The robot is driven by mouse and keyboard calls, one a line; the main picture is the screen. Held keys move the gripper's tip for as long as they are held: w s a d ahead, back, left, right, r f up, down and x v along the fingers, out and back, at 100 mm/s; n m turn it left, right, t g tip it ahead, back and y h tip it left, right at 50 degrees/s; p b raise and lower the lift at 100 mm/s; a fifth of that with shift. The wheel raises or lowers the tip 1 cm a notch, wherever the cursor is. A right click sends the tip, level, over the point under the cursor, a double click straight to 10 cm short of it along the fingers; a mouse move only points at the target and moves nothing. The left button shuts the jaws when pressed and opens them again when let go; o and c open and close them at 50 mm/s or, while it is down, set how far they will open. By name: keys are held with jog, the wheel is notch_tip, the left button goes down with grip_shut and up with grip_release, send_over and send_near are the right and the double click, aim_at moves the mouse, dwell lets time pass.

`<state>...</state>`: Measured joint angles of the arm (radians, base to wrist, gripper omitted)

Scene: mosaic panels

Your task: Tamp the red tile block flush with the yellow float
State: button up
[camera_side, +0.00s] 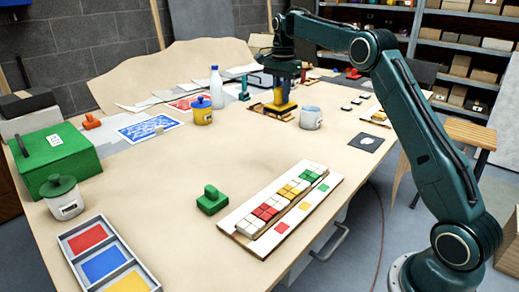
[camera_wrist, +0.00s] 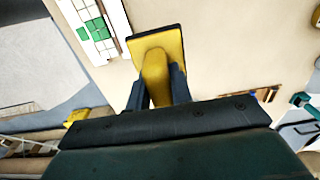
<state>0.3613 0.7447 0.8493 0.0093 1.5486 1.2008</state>
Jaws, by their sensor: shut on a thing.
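My gripper (camera_side: 283,84) is at the back middle of the table in the side view, shut on the yellow float (camera_side: 280,97). In the wrist view my gripper (camera_wrist: 158,92) has a dark finger on each side of the yellow float (camera_wrist: 152,62), whose flat yellow plate shows. The red tile block (camera_side: 266,212) lies among white, yellow and green tiles on the front mosaic panel (camera_side: 258,246), well away from the float. I cannot tell how high it stands. The wrist view shows a panel with green tiles (camera_wrist: 91,31), but no red tiles.
A brown wooden board (camera_side: 262,113) lies below the float. A grey pot (camera_side: 311,118), yellow jar (camera_side: 202,112) and white bottle (camera_side: 216,88) stand nearby. A green-handled block (camera_side: 212,200) lies left of the front panel. The table's middle is clear.

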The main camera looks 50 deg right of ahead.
jog(key=s+a+f, duration=0.2)
jog(key=a, duration=0.5)
jog(key=s+a+f, duration=0.2)
jog(key=a, duration=0.6)
send_over(266, 211)
notch_tip(266, 211, down, 4)
jog(key=f, duration=0.1)
jog(key=shift+w+r, duration=0.1)
jog(key=shift+r, duration=0.15)
jog(key=shift+f, duration=0.1)
jog(key=shift+f, duration=2.9)
jog(key=shift+f, duration=0.9)
jog(key=shift+r, duration=0.1)
notch_tip(266, 211, up, 7)
dwell(1.3)
